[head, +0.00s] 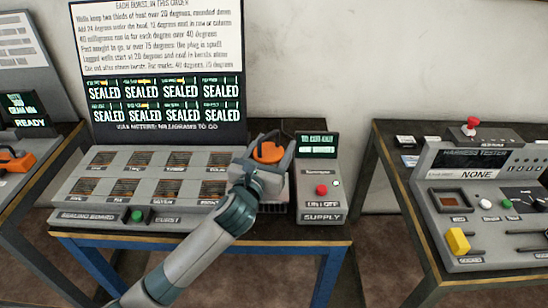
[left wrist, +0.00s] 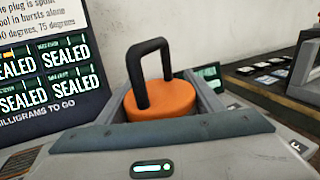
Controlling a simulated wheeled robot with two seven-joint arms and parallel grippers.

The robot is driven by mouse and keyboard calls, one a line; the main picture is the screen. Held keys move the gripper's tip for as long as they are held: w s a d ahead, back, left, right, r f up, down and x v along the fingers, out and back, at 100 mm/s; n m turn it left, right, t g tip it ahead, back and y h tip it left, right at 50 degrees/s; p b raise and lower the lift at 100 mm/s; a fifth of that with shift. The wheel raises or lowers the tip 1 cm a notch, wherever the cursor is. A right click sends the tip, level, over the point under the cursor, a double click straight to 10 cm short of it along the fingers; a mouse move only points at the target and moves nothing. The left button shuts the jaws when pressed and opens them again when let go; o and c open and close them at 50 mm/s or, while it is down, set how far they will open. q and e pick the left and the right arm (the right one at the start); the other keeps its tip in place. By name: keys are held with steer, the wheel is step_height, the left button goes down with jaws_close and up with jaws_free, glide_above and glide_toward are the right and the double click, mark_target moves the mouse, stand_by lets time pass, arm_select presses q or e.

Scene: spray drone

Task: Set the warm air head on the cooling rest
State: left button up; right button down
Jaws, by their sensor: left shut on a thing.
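The warm air head, an orange round body with a black arched handle, shows at the right end of the sealing board in the head view (head: 267,152) and in the middle of the left wrist view (left wrist: 160,98). My left gripper (head: 269,164) is shut on it, with grey fingers on both sides of the orange body. The handle stands upright above. The underside of the head is hidden by my gripper. A dark ribbed part shows below my gripper, between the board and the supply box; I cannot tell if it is the cooling rest. My right gripper is not in view.
The sealing board (head: 120,215) has several brown wells and a green button. Its screen (head: 165,128) reads SEALED in every cell. The supply box (head: 320,180) with a red button stands close right. A harness tester (head: 475,205) sits on the right table. A gap separates the tables.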

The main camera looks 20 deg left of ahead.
mark_target(274, 158)
arm_select(q)
step_height(274, 158, down, 3)
steer(key=shift+r, duration=0.15)
steer(key=shift+f, duration=0.55)
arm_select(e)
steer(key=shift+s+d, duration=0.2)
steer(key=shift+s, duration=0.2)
arm_select(q)
steer(key=shift+f, duration=0.1)
steer(key=o, duration=1.6)
steer(key=shift+f, duration=0.1)
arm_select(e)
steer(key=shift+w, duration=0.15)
arm_select(q)
steer(key=shift+s, duration=0.15)
